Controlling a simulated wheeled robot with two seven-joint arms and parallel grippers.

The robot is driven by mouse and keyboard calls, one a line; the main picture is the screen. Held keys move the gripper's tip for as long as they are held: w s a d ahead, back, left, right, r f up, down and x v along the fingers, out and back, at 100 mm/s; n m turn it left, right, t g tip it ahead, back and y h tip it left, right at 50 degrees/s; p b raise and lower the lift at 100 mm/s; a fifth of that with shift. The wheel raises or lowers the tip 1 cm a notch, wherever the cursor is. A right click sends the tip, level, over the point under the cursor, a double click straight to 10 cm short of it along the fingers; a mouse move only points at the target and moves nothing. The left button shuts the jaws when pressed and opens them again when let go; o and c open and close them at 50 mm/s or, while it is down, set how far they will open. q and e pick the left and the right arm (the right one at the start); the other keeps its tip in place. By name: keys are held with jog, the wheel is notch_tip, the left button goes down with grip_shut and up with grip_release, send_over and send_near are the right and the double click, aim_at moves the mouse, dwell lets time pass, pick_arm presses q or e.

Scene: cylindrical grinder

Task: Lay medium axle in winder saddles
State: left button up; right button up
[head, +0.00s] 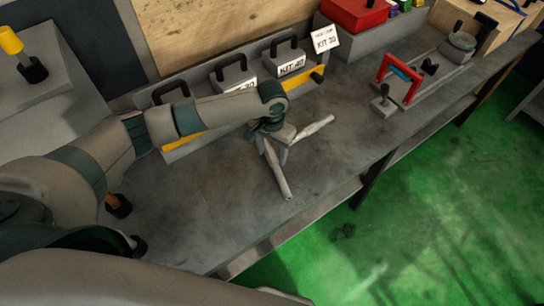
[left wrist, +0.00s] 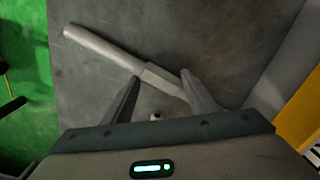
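I cannot tell which is the medium one. My left gripper (head: 283,148) is low over the bench, pointing down. In the left wrist view its fingers (left wrist: 162,98) are apart. A stepped axle (left wrist: 105,50) runs diagonally beneath them, its near end partly hidden by the right finger. A fixture with a red frame (head: 400,68) and a black V-shaped part (head: 430,66), possibly the winder, stands at right. My right gripper is not visible.
Labelled kit blocks (head: 290,62) with black handles stand in a rack along the bench back. A red bin (head: 355,12) is behind. The bench (head: 345,150) is clear between the axles and the fixture. Its front edge drops to green floor (head: 430,210).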

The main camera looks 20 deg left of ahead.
aim_at(272, 154)
pick_arm(q)
jog(key=c, duration=1)
jog(key=shift+w+r, duration=0.1)
grip_shut()
jog(key=shift+r, duration=0.1)
jog(key=shift+r+b, duration=0.3)
jog(key=shift+r, duration=0.55)
notch_tip(272, 154, up, 16)
jog(key=b, duration=0.3)
